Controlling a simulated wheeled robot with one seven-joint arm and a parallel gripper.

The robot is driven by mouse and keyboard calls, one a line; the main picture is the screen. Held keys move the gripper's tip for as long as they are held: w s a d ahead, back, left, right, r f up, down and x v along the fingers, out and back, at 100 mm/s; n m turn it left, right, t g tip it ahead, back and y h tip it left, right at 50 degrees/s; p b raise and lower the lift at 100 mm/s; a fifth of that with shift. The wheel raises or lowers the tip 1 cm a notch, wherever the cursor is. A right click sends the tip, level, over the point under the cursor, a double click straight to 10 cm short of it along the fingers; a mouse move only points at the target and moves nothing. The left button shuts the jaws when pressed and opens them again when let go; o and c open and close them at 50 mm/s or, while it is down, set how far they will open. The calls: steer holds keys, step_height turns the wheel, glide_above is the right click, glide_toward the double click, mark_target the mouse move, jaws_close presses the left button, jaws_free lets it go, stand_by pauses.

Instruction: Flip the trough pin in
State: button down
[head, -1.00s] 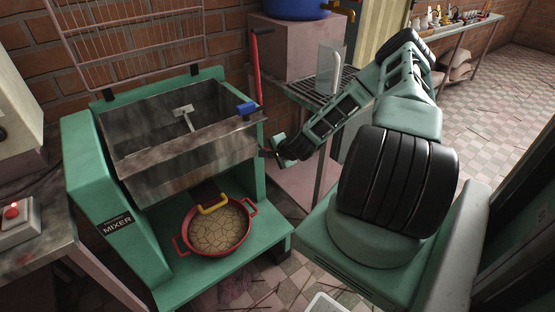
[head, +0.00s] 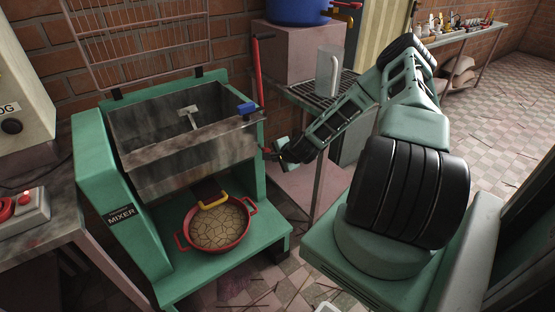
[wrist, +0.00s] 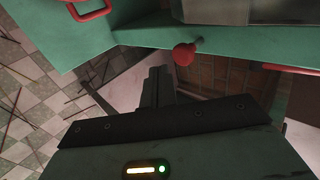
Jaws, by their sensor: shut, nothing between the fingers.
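The green mixer (head: 122,248) holds a grey metal trough (head: 190,160), which sits level with its opening up. In the wrist view, a red ball knob (wrist: 184,54) on a short metal rod sticks out from the mixer beside the trough's lower edge; it looks like the trough pin. In the head view I cannot make the knob out. My gripper (head: 268,154) is at the trough's right side. In the wrist view my gripper (wrist: 158,80) is shut and empty, its tips just below and left of the knob, seemingly apart from it.
A red lever (head: 257,75) and a blue block (head: 246,108) are near the trough's back right corner. A wire-topped table (head: 300,96) stands right of the mixer.

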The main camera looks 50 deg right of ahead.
steer(key=v, duration=1)
steer(key=shift+s, duration=0.2)
stand_by(0.3)
steer(key=a+r+n+g+y+p, duration=0.15)
steer(key=a+r+n, duration=0.35)
steer(key=a, duration=0.5)
steer(key=a+r+n+g+y, duration=0.2)
steer(key=a+r+n, duration=0.3)
steer(key=a, duration=0.5)
steer(key=a+r+n+g+y+p, duration=0.1)
steer(key=a+r+n+g+y, duration=0.1)
steer(key=a+r+n, duration=0.5)
steer(key=s+a+r+n+g+h+p, duration=0.1)
steer(key=s+a+r+n, duration=0.4)
steer(key=s+a, duration=0.3)
steer(key=s+a+r+n+g+h+p, duration=0.1)
steer(key=s+a+r+n, duration=0.5)
steer(key=s, duration=0.6)
steer(key=shift+s+a+r+n+g+p, duration=0.35)
steer(key=shift+a+r+g, duration=0.25)
steer(key=shift+a, duration=0.5)
